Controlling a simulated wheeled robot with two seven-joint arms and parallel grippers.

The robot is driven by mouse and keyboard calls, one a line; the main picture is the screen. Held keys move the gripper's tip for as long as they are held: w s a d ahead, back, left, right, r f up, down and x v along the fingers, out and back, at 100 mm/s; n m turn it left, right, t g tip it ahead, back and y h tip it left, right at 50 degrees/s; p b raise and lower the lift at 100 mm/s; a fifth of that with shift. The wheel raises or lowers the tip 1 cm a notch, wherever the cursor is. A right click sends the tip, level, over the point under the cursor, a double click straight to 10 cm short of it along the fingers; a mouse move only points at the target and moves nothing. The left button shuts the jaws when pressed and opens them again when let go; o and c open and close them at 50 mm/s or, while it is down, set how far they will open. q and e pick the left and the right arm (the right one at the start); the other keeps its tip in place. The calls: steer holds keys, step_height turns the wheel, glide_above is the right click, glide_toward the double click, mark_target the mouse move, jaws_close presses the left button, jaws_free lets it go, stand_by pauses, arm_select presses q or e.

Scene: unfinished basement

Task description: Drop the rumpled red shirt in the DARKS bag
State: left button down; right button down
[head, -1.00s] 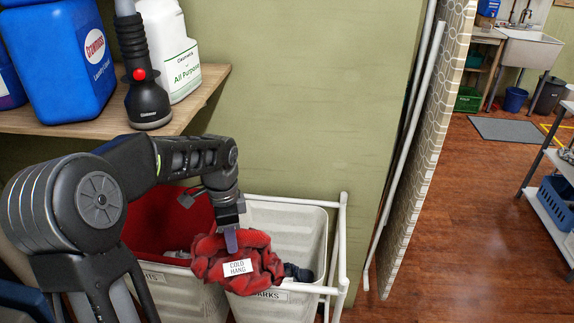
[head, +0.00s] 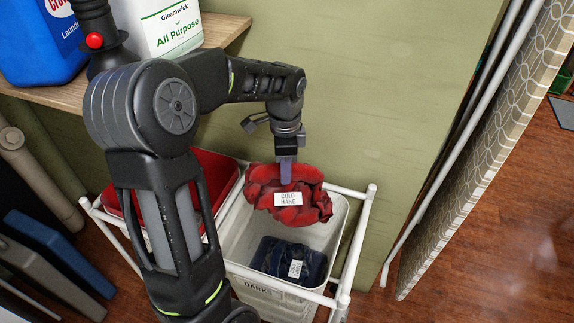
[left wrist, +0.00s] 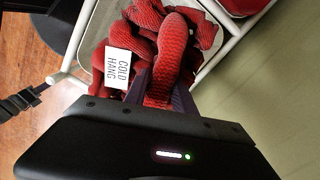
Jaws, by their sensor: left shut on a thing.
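The rumpled red shirt (head: 292,195) hangs from my left gripper (head: 286,172), which is shut on it. A white tag on the shirt reads COLD HANG. In the head view the shirt is over the back part of the DARKS bag (head: 262,298), a pale bag in a white frame. A dark folded garment (head: 288,262) with a white tag lies inside the bag. In the left wrist view the shirt (left wrist: 165,50) is pinched between the fingers (left wrist: 160,95), and it hides most of what is beneath. My right gripper is not in view.
Left of the DARKS bag, another bag holds something red (head: 210,172), partly hidden by my left arm. The white frame rail (head: 358,235) stands right of the bag. A wooden shelf (head: 225,28) with bottles is at upper left. A patterned board (head: 490,150) leans at right.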

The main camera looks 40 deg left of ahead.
arm_select(q)
steer(key=shift+f+b, duration=2.35)
steer(key=shift+f, duration=0.65)
steer(key=c, duration=0.9)
jaws_free()
steer(key=shift+c, duration=0.2)
step_height(320, 180, up, 8)
steer(key=shift+f, duration=0.1)
